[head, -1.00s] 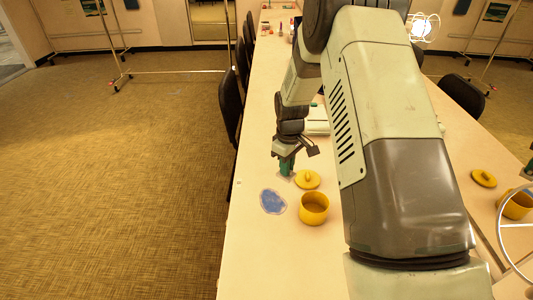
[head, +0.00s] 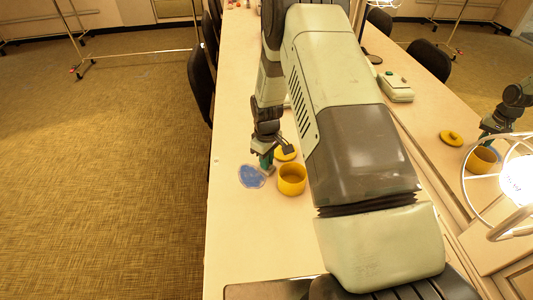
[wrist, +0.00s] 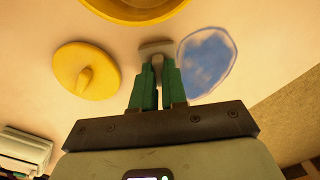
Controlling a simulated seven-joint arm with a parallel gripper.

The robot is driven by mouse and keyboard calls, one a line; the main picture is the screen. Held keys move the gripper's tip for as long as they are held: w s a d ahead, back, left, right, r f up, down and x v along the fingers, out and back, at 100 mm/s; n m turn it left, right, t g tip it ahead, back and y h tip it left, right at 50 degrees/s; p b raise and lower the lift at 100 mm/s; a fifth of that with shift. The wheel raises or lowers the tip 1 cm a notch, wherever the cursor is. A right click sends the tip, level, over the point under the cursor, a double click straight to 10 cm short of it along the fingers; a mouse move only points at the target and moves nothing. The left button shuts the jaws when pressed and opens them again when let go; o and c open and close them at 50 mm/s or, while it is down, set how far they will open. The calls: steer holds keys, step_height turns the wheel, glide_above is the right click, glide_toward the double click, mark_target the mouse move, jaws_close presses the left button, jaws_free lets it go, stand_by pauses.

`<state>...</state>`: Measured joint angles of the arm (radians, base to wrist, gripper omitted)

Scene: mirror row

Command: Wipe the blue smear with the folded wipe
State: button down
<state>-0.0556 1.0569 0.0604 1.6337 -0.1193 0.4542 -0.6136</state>
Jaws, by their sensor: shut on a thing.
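The blue smear (head: 251,176) is a pale-edged patch on the table, left of the yellow pot; in the wrist view it (wrist: 207,62) lies just right of my fingertips. In the head view the wipe is mostly too small to make out.
An open yellow pot (head: 292,180) stands close to the right of the smear. Its knobbed yellow lid (head: 286,154) lies behind it, near my gripper. A mirror on the right repeats pot and lid. The table's left edge is near the smear; the near tabletop is clear.

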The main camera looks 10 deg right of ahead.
steer(key=shift+a, duration=0.6)
steer(key=shift+a+f, duration=0.1)
steer(key=shift+a, duration=4.4)
steer(key=shift+s, duration=0.8)
steer(key=shift+d, duration=4.95)
steer(key=shift+s+d, duration=0.15)
steer(key=shift+d, duration=0.05)
steer(key=shift+s+a, duration=0.15)
steer(key=shift+s, duration=0.55)
steer(key=shift+a, duration=5)
steer(key=shift+s, duration=0.75)
steer(key=shift+d, duration=5.1)
step_height(320, 180, up, 8)
